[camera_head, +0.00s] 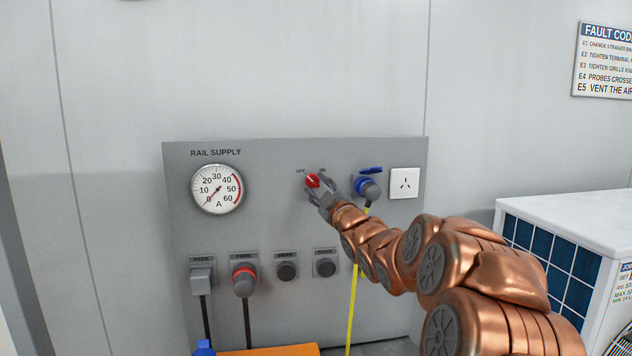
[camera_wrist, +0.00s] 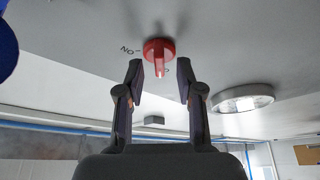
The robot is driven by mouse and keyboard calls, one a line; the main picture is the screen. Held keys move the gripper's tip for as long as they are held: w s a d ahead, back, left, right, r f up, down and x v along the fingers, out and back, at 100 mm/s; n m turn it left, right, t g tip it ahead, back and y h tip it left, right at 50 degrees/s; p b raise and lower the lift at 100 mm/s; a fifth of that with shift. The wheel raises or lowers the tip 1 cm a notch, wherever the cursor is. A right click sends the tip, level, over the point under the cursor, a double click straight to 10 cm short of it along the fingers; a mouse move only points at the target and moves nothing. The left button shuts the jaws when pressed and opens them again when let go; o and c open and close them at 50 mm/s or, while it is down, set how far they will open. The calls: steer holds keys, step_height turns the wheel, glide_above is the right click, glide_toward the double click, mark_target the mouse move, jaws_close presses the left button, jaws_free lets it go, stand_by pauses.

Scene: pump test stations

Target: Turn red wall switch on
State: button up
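The red wall switch (camera_head: 312,181) is a round red rotary knob with a raised bar, on the grey "RAIL SUPPLY" panel (camera_head: 290,225). An "OFF" label is at its left in the head view. It shows upside down in the wrist view as a red knob (camera_wrist: 158,50), with an "ON" label at its left there. My gripper (camera_head: 319,193) is at the switch, covering part of its lower side. In the wrist view my gripper (camera_wrist: 161,78) is open, with one finger on each side of the knob's bar. Contact cannot be told.
A round ammeter (camera_head: 218,189) is at the panel's left, its needle near 0. A blue plug (camera_head: 368,187) with a yellow cable and a white socket (camera_head: 405,183) are right of the switch. Several parking sockets line the lower panel. A white outdoor unit (camera_head: 572,240) stands at right.

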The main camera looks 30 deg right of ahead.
steer(key=shift+w+r, duration=0.25)
steer(key=shift+w, duration=0.45)
jaws_close()
